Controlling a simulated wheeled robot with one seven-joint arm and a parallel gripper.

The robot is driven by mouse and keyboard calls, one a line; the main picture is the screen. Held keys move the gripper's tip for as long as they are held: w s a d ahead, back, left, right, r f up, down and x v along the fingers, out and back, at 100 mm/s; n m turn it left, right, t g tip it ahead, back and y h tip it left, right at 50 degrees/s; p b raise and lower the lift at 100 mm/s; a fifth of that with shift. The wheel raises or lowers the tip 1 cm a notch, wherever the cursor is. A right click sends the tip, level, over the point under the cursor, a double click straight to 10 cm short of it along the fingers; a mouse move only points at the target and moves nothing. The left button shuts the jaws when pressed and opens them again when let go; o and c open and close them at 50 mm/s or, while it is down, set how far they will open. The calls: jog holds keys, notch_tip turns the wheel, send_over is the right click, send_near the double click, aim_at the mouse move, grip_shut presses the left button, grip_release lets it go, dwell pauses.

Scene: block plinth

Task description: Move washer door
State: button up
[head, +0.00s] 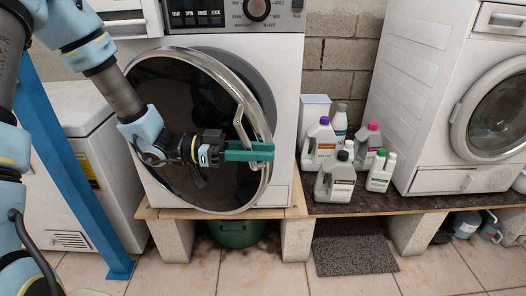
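The washer door (205,105) is a round dark glass door with a chrome rim, standing ajar on the white washing machine (290,120). Its right side is swung out from the drum opening (245,68). A pale curved handle (240,122) is on the door's right side. My gripper (262,151), with green fingers, is at the handle's lower part, in front of the door. The fingers cover that part of the handle, and I cannot tell whether they are closed on it.
Several detergent bottles (342,177) stand on the plinth (430,205) to the right, by a second machine (480,100) with a round door. A blue post (80,190) and a white cabinet (105,140) are at left. A green bucket (237,232) sits below. The tiled floor in front is mostly clear.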

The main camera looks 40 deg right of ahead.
jog(key=b+v, duration=0.1)
jog(key=v, duration=0.9)
jog(key=shift+w+a, duration=0.1)
jog(key=shift+a, duration=0.05)
